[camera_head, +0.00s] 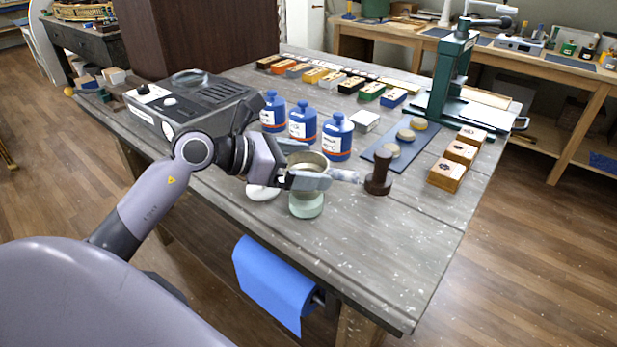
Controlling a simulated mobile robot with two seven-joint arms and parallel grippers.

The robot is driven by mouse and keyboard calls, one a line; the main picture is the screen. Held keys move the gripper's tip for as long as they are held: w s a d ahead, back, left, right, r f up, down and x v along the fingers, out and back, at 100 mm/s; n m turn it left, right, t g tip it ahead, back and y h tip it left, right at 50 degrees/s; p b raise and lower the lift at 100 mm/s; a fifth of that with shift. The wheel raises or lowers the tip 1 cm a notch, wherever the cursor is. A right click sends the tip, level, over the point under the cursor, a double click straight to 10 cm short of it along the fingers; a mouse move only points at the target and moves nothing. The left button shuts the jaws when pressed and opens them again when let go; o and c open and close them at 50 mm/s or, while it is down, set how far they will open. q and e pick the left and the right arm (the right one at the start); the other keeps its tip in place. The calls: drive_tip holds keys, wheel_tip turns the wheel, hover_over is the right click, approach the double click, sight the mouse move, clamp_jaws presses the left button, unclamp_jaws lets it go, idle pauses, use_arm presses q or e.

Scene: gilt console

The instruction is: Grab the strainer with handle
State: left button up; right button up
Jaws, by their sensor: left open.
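The strainer with handle (312,160) looks like a round metal cup, with a pale mottled handle (345,175) pointing right. It sits above a pale green round base (306,206) near the table's front edge. My left gripper (308,165) reaches in from the left and is open. One finger is on the near side of the strainer and the other on its far side. The near finger hides part of the cup, and I cannot tell whether either finger touches it. My right gripper is not in view.
A dark brown stamp-like piece (378,177) stands just right of the handle. Blue bottles (336,138) stand behind the strainer. A white round item (262,191) lies left of the base. A green press (455,75) and wooden boxes (446,176) are right. The table's front right is clear.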

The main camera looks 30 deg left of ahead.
use_arm(q)
drive_tip(key=shift+w+d+f, duration=0.1)
drive_tip(key=shift+w+d, duration=0.05)
drive_tip(key=c, duration=0.9)
